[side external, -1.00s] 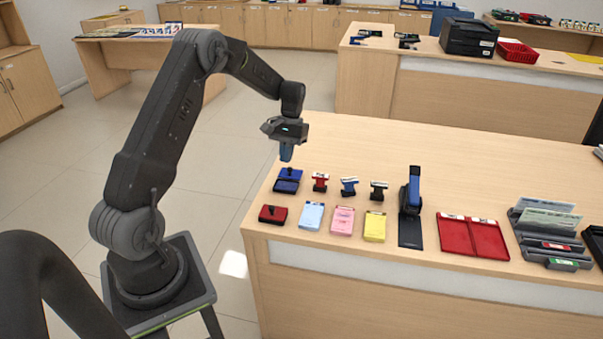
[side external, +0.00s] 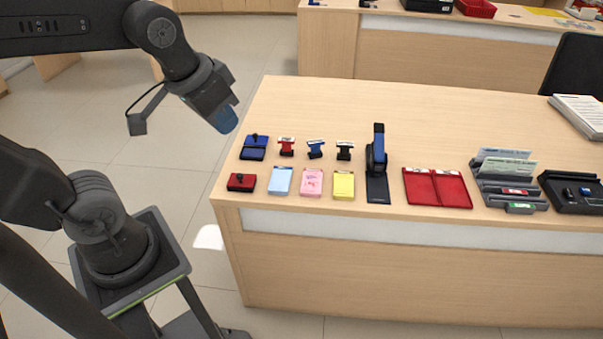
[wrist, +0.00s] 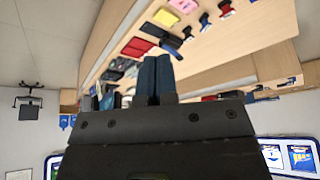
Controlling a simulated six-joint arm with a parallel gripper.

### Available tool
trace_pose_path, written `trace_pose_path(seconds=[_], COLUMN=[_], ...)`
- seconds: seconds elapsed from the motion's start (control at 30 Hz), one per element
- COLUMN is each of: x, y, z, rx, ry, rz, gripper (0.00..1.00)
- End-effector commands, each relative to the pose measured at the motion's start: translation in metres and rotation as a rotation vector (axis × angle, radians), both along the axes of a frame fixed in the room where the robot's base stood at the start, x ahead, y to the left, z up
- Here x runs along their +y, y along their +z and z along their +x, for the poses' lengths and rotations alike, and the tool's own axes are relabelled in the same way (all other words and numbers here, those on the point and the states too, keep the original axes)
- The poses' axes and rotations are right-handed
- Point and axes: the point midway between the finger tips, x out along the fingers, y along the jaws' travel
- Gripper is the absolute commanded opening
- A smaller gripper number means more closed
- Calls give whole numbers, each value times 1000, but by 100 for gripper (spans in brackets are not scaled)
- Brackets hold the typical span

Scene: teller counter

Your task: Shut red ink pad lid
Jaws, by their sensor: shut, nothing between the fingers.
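The red ink pad (side external: 241,182) is a small dark red box with a black knob on top, at the table's front left corner. Its lid looks down flat; at this size I cannot tell any gap. The blue ink pad (side external: 254,147) behind it shows a knobbed panel at the back and a lower blue part in front, so its lid looks open. My gripper (side external: 226,121) is shut and empty, up and left of both pads, touching neither. Its dark blue fingers (wrist: 155,76) sit together in the wrist view. I cannot make out the red pad there.
Right of the pads are stamps (side external: 316,149), light blue (side external: 281,181), pink (side external: 312,183) and yellow (side external: 344,185) note pads, a blue-and-black upright device (side external: 377,160), an open red case (side external: 437,188) and a grey sorter (side external: 506,184). The table's rear is clear.

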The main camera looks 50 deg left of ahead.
Motion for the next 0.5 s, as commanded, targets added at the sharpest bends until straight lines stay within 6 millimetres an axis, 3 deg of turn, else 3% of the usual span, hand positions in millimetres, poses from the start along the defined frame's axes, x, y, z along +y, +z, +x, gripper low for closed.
trace_pose_path(seconds=[0.1, 0.2, 0.5], x=[-10, -13, -12], y=[-3, -5, -4], z=[-20, -27, -26], rx=[-57, -79, -75], ry=[-42, -58, -55], rz=[3, 4, 4], gripper=[0, 0, 0])
